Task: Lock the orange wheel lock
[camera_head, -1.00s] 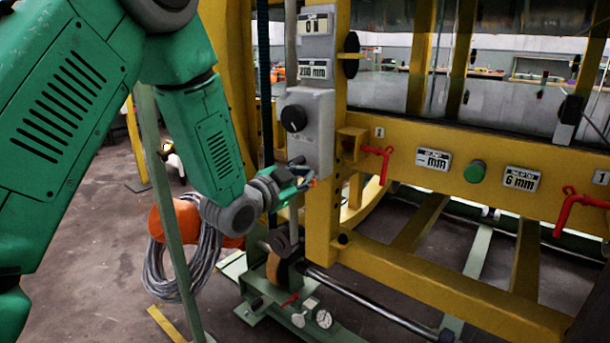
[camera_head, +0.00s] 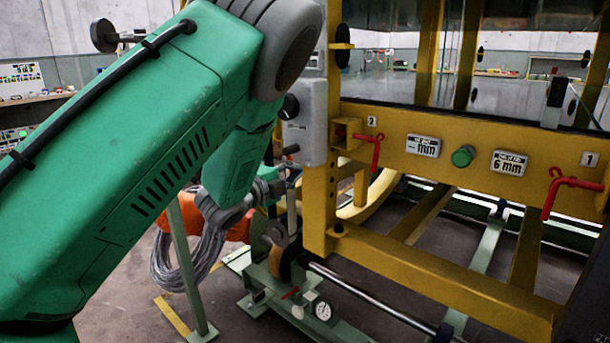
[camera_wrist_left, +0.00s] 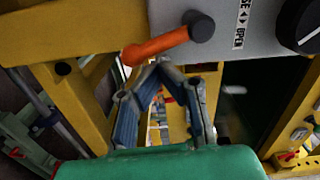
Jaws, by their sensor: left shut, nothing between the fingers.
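An orange lever (camera_wrist_left: 158,47) sticks out from a dark pivot (camera_wrist_left: 200,27) on the grey box in the left wrist view. A label beside the pivot shows "OPEN" and a partly cut-off word. I take this lever for the orange wheel lock. My left gripper (camera_wrist_left: 162,64) is shut and empty, its fingertips together just below the lever. I cannot tell whether they touch it. In the head view the left gripper (camera_head: 284,182) is below the grey box (camera_head: 306,125), and the orange lever is not clearly visible. The right gripper is not in view.
A yellow frame (camera_head: 322,215) stands right beside the gripper. Red handles (camera_head: 376,152) and a green button (camera_head: 463,156) sit on its crossbeam. An orange reel with grey cable (camera_head: 190,245) hangs below my arm. A green base with a dial gauge (camera_head: 323,311) is on the floor.

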